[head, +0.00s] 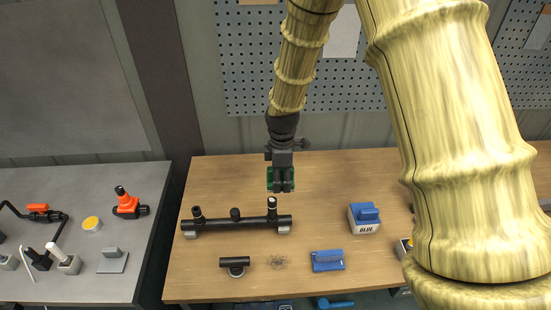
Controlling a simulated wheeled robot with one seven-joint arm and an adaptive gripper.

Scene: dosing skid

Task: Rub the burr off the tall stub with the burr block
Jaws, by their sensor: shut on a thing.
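My gripper (283,187) points down over the wooden bench and is shut on a green block (270,178), which I take as the burr block. The block shows on both sides of the dark fingers; its middle is hidden. A black pipe (250,222) lies on grey supports below it, with three upright stubs. The stub at the right end (272,204) looks tallest and has a pale band near its top. In the picture the gripper is just above and slightly right of this stub, with a small gap between. The burr is too small to make out.
A blue-and-white glue box (365,218), a blue block (327,261), a black tee (235,263) and scattered shavings (278,262) are on the wooden bench (220,180). A grey bench (90,200) with fittings stands left, across a gap. My arm hides the right side.

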